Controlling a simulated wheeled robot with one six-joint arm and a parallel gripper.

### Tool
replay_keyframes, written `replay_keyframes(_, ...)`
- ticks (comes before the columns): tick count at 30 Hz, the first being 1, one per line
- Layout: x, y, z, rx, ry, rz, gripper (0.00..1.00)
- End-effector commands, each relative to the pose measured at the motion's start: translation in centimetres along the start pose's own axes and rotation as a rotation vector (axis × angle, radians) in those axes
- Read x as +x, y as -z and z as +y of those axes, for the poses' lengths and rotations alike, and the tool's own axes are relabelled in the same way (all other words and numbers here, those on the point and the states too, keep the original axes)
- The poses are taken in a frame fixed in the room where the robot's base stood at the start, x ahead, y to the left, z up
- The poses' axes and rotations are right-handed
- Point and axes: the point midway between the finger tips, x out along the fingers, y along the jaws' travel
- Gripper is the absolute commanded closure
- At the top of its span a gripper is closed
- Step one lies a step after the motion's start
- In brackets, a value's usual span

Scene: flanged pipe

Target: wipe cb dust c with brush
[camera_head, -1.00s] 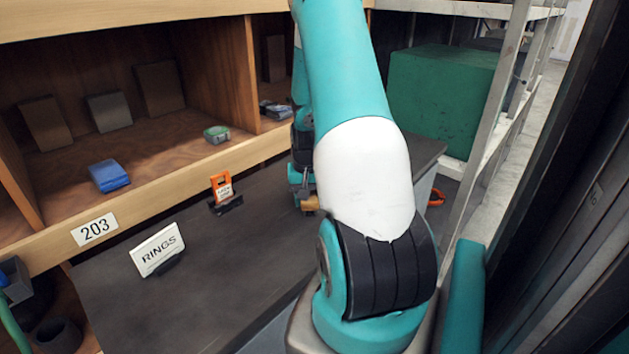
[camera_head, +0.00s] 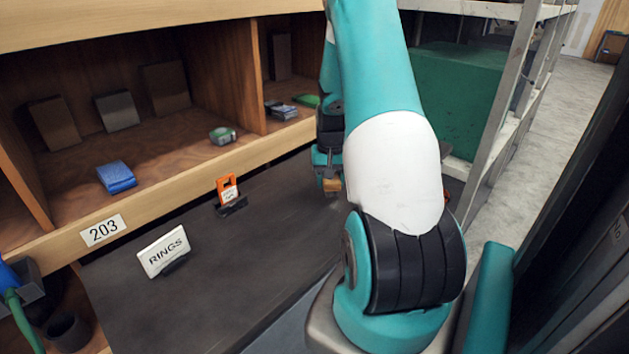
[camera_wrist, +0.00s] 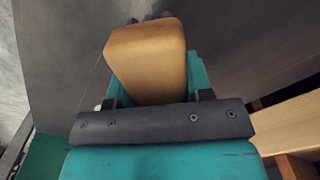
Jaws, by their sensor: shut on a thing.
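My gripper (camera_head: 329,170) is shut on the brush (camera_head: 331,185), a tan block low over the dark grey tabletop (camera_head: 270,240). In the wrist view, the brush (camera_wrist: 148,55) fills the space in front of the gripper (camera_wrist: 150,105). Dark bristle tips show at its far end. I cannot tell whether the bristles touch the tabletop. A faint pale smudge (camera_head: 334,206), perhaps dust, lies on the tabletop just below the brush in the head view. My arm hides the tabletop to the right of it.
A white RINGS sign (camera_head: 164,251) and an orange tag on a dark stand (camera_head: 228,193) stand on the tabletop. Wooden shelving (camera_head: 190,172) borders it on the left. A green box (camera_head: 455,85) and a pale metal rack (camera_head: 507,105) stand at the right.

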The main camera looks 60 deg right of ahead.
Motion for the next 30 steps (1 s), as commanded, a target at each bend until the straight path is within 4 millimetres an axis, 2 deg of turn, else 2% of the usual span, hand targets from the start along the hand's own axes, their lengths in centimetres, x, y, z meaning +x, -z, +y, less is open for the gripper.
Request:
replay_keyframes(3, -1.5, 0.0, -0.2, -0.003, 0.000, 0.001, 0.83)
replay_keyframes(15, -4.8, -0.2, -0.8, -0.012, 0.000, 0.000, 0.83)
replay_keyframes(30, -5.1, -0.2, -0.9, -0.014, 0.000, 0.001, 0.83)
